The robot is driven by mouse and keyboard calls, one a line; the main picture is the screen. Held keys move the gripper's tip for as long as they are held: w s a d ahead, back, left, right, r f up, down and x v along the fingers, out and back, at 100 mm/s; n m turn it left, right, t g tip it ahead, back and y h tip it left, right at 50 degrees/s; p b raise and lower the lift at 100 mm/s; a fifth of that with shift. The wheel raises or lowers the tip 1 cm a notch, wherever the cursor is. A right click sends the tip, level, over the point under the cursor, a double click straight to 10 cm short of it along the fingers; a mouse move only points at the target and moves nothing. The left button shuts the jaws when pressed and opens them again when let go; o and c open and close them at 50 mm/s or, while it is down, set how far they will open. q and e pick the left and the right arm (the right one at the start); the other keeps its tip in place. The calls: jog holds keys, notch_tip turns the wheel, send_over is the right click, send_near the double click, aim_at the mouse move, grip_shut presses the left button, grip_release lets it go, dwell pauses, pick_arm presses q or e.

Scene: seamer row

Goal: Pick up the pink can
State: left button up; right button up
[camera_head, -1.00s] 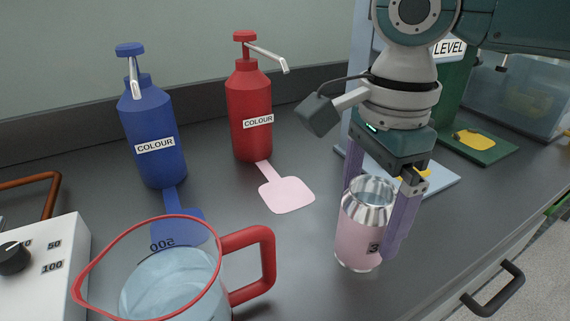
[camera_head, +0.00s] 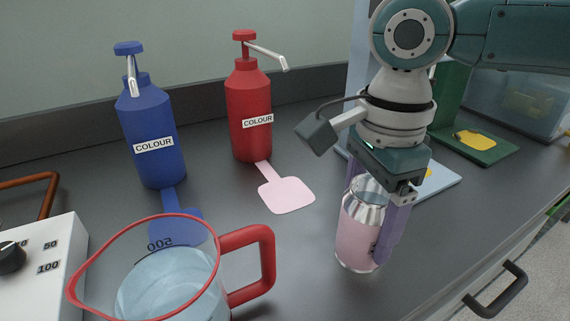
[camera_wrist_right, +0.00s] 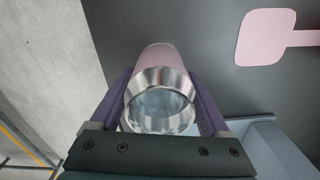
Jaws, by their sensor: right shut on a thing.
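The pink can (camera_head: 357,238) stands upright on the dark counter, near its front edge, with a silver upper part and an open top. My right gripper (camera_head: 376,228) comes down over it from above, its purple fingers on either side of the can. It is shut on the can. In the right wrist view the can (camera_wrist_right: 160,98) sits between the two fingers of the gripper (camera_wrist_right: 165,105), its silver rim facing the camera. The can's base appears at counter level; I cannot tell whether it touches. My left gripper is not in view.
A clear jug with a red handle (camera_head: 262,262) stands at the front. A blue bottle (camera_head: 155,120) and a red bottle (camera_head: 249,98) stand behind, with a pink pad (camera_head: 287,195) before the red one. A white box (camera_head: 45,265) is at left. A drawer handle (camera_head: 497,290) is at right.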

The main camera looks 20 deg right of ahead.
jog(key=c, duration=0.5)
jog(key=shift+r, duration=0.1)
